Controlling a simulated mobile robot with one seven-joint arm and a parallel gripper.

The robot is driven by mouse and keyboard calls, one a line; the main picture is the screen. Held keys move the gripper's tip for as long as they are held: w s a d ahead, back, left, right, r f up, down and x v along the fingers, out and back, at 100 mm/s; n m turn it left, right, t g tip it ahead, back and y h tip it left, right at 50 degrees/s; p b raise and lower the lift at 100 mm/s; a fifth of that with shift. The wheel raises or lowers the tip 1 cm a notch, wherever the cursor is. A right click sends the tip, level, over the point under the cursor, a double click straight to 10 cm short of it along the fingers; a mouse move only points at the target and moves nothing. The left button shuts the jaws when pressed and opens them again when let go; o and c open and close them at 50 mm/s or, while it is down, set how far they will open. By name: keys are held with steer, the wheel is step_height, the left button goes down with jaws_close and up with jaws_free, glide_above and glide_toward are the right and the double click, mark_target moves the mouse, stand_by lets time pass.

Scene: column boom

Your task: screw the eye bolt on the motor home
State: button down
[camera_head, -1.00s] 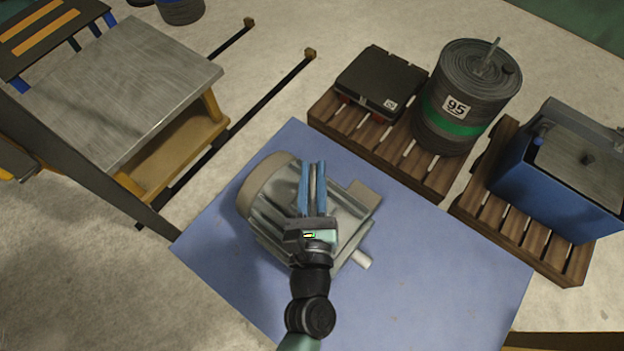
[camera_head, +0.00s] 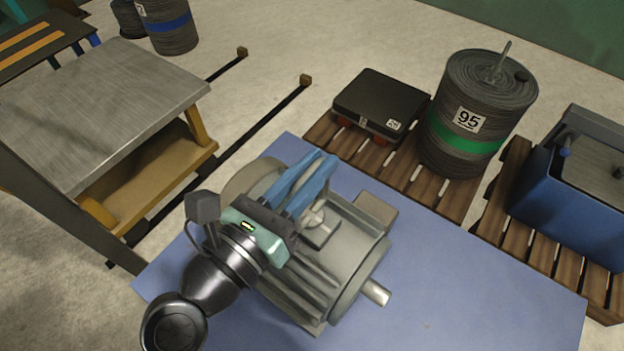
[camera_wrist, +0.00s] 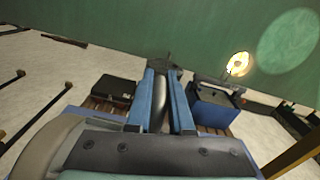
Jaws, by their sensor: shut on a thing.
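The grey finned motor (camera_head: 340,250) lies on a blue surface, its shaft stub pointing lower right. My gripper (camera_head: 318,170) is over the top of the motor, its blue fingers pointing up and right in the head view. In the wrist view my gripper (camera_wrist: 160,76) is shut on a grey metal piece, which looks like the eye bolt (camera_wrist: 158,112), seen edge-on between the fingers. In the head view a small metal part (camera_head: 316,216) shows just beside the fingers, above a raised pad on the motor. I cannot tell whether the bolt's thread is in the motor.
A black case (camera_head: 380,100) and a grey drum marked 95 (camera_head: 470,125) stand on a pallet behind the motor. A blue box (camera_head: 572,185) stands on another pallet at right. A metal-topped bench (camera_head: 100,95) is at left. The blue surface (camera_head: 470,290) is bare at right.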

steer(key=shift+s+d+r+m+g+h+b, duration=0.1)
steer(key=shift+d+r+m+g+h+b, duration=0.15)
steer(key=shift+m+g+h+b, duration=0.25)
steer(key=c, duration=0.8)
jaws_free()
steer(key=shift+f, duration=0.1)
steer(key=shift+c, duration=0.2)
steer(key=shift+a, duration=0.1)
steer(key=shift+f, duration=0.1)
steer(key=shift+a, duration=0.15)
steer(key=shift+s+a, duration=0.25)
steer(key=v, duration=1.2)
steer(key=shift+d, duration=0.15)
